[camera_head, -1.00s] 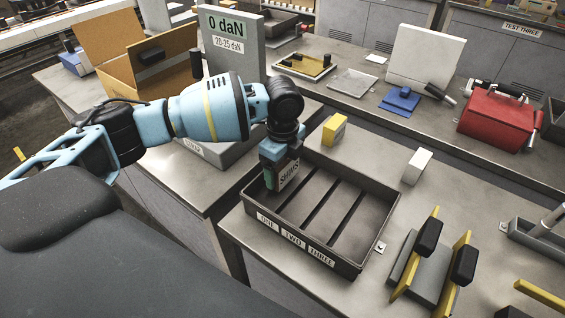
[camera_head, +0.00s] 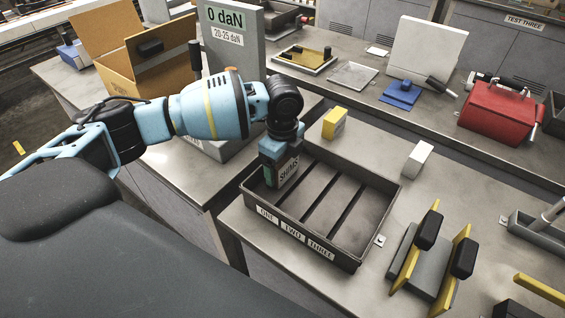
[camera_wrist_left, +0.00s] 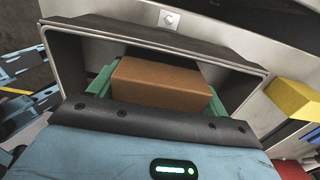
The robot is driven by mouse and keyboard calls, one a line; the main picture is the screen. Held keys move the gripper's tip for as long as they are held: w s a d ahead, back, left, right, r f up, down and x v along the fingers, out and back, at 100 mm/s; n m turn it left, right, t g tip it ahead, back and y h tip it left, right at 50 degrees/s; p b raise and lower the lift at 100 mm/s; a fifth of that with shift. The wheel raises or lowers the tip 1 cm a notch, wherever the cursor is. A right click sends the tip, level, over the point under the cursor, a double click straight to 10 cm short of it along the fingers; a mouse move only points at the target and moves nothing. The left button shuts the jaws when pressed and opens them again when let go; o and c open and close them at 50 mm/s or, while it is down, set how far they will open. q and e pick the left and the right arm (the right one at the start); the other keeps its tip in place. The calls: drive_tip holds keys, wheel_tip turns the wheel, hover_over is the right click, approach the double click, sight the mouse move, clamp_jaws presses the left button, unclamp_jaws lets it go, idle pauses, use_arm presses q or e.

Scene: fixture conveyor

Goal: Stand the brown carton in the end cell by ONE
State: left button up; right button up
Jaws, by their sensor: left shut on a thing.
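The brown carton shows its brown end in the left wrist view (camera_wrist_left: 160,83), between the green fingers. In the head view its white SHIMS label (camera_head: 288,172) faces right. My left gripper (camera_head: 271,176) is shut on the carton and points down at the left end of the dark tray. The tray (camera_head: 345,255) has long cells split by thin dividers, with ONE, TWO and THREE labels on its front wall. The carton is over or inside the end cell by ONE (camera_head: 267,214) and looks roughly upright. Its lower edge is hidden, so I cannot tell whether it touches the floor.
A yellow block (camera_head: 335,122) stands behind the tray and a white block (camera_head: 417,160) at its back right. A grey fixture with yellow plates (camera_head: 425,255) stands to the right. A grey display stand (camera_head: 232,45) and open cardboard box (camera_head: 140,50) are at the back left.

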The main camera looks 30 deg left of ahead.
use_arm(q)
drive_tip(key=shift+f, duration=0.35)
drive_tip(key=o, duration=1)
drive_tip(key=shift+o, duration=0.2)
drive_tip(key=shift+r, duration=3.95)
